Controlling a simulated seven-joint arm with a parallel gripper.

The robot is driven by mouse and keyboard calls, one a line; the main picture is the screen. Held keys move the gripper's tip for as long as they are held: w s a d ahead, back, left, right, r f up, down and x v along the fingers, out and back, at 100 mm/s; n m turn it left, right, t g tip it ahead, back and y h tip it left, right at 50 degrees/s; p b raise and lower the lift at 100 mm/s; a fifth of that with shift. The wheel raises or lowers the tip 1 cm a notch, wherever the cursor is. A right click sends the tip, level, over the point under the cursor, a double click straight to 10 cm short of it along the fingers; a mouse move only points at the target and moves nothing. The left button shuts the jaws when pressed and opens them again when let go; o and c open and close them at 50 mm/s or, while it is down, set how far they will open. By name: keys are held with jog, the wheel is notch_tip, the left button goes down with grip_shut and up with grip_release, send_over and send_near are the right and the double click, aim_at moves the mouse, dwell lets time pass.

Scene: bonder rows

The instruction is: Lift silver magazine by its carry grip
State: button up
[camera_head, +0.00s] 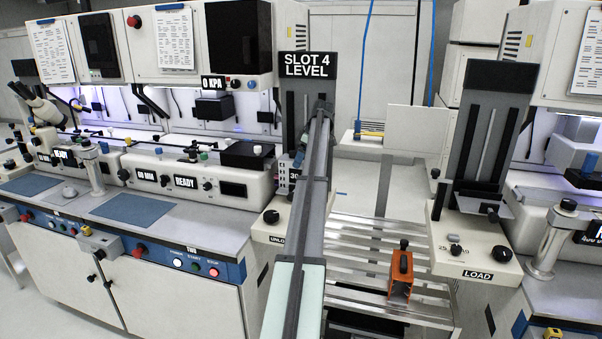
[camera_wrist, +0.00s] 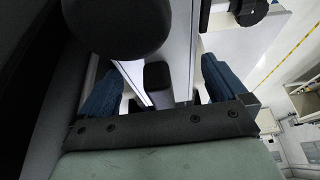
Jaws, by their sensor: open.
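My gripper (camera_wrist: 158,88) shows in the wrist view as two blue finger pads, set apart, with a dark rounded piece between and beyond them. I cannot tell whether that piece is a carry grip, and no contact is visible. Pale plates lie beyond the pads. In the head view my arm reaches to the tall column marked SLOT 4 LEVEL and covers much of the unload station; a small blue part there seems to be my gripper (camera_head: 299,158). A small pale slotted box (camera_head: 283,172) beside it may be the silver magazine, but this is unclear.
An orange piece with a black knob (camera_head: 401,272) stands on a slatted metal rack (camera_head: 352,232) right of my arm. The LOAD station (camera_head: 474,262) stands further right. Bench machines with a READY panel (camera_head: 186,182) stand at left. A large black rounded part (camera_wrist: 118,25) fills the wrist view's upper left.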

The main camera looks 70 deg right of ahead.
jog(key=shift+w+f, duration=0.2)
jog(key=shift+f, duration=0.4)
jog(key=c, duration=1.4)
jog(key=shift+c, duration=0.2)
jog(key=shift+r, duration=0.15)
